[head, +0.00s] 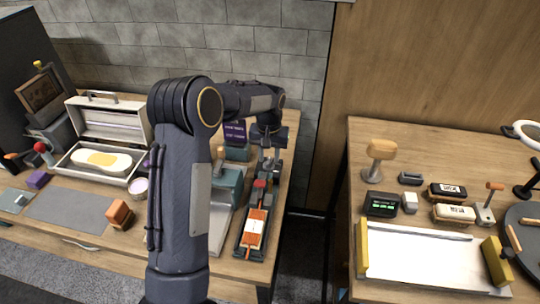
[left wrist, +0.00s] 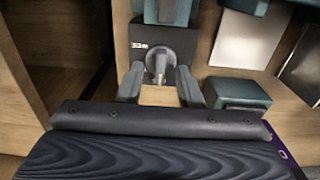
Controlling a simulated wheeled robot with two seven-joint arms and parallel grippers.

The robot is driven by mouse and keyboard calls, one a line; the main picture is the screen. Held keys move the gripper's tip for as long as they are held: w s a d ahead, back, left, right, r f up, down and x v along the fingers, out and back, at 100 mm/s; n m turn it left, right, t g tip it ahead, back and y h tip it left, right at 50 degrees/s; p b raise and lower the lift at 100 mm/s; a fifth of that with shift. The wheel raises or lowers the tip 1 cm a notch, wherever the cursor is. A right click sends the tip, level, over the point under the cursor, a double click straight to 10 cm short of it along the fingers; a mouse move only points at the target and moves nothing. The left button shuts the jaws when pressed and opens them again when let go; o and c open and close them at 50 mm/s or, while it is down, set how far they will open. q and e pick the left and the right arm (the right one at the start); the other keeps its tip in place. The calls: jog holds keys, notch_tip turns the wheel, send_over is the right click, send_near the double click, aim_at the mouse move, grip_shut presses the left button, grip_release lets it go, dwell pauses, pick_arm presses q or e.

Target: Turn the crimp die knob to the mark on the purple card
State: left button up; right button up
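A grey round knob (left wrist: 160,62) with a raised grip sits on a dark plate with a small white label in the left wrist view. The fingers of my left gripper (left wrist: 160,84) stand apart on either side of the knob, with narrow gaps visible. In the head view my left gripper (head: 268,138) points down at the back right of the left table; the knob is hidden there. The purple card (head: 235,132) stands just left of the gripper, partly behind my arm; its small text and mark are not readable. My right gripper is not in view.
A black tool with an orange-and-white piece (head: 254,228) lies in front of my gripper. A teal block (head: 228,186) stands beside it. An open white case (head: 112,125) is at left. The right table holds a white tray (head: 425,258) and several small items.

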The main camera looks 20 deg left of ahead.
pick_arm(q)
jog(key=shift+f, duration=0.5)
jog(key=shift+c, duration=0.3)
grip_shut()
jog(key=shift+m, duration=0.4)
jog(key=m, duration=0.5)
jog(key=shift+b, duration=0.3)
jog(key=m, duration=0.6)
